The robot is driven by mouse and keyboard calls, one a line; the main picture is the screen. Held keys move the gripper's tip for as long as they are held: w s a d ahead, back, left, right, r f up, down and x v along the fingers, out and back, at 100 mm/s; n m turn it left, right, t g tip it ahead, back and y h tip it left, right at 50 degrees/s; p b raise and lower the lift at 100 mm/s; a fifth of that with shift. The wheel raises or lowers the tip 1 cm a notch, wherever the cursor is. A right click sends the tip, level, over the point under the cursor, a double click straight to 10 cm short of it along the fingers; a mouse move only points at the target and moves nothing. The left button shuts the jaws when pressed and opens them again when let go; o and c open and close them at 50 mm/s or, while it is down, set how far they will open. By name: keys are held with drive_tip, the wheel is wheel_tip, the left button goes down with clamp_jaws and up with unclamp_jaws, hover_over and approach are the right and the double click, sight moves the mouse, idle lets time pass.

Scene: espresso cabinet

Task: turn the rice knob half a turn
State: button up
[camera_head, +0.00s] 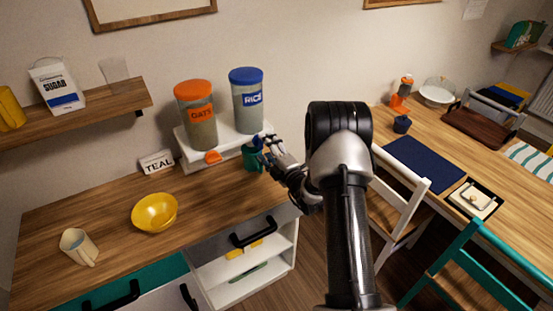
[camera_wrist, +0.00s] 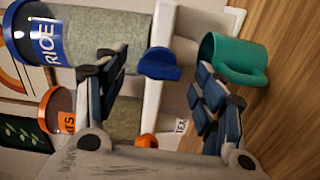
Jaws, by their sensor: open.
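The rice dispenser (camera_head: 248,103) is a clear canister with a blue lid and a blue RICE label, on a white stand. Its blue knob (camera_wrist: 158,63) shows at the stand's front in the wrist view, and partly behind my fingers in the head view (camera_head: 257,141). My gripper (camera_head: 268,152) is open in front of the knob. In the wrist view the knob lies between the spread fingers, and neither finger visibly touches it. A teal mug (camera_wrist: 232,62) stands below the knob, close to one finger; in the head view it is partly hidden (camera_head: 250,160).
The oats dispenser (camera_head: 196,115), with an orange lid and orange knob (camera_head: 212,157), stands left of the rice one. The counter between bowl and stand is clear.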

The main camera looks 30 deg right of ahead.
drive_tip(key=s, duration=0.9)
drive_tip(key=shift+s+d, duration=0.15)
drive_tip(key=shift+s, duration=0.25)
drive_tip(key=shift+c, duration=0.5)
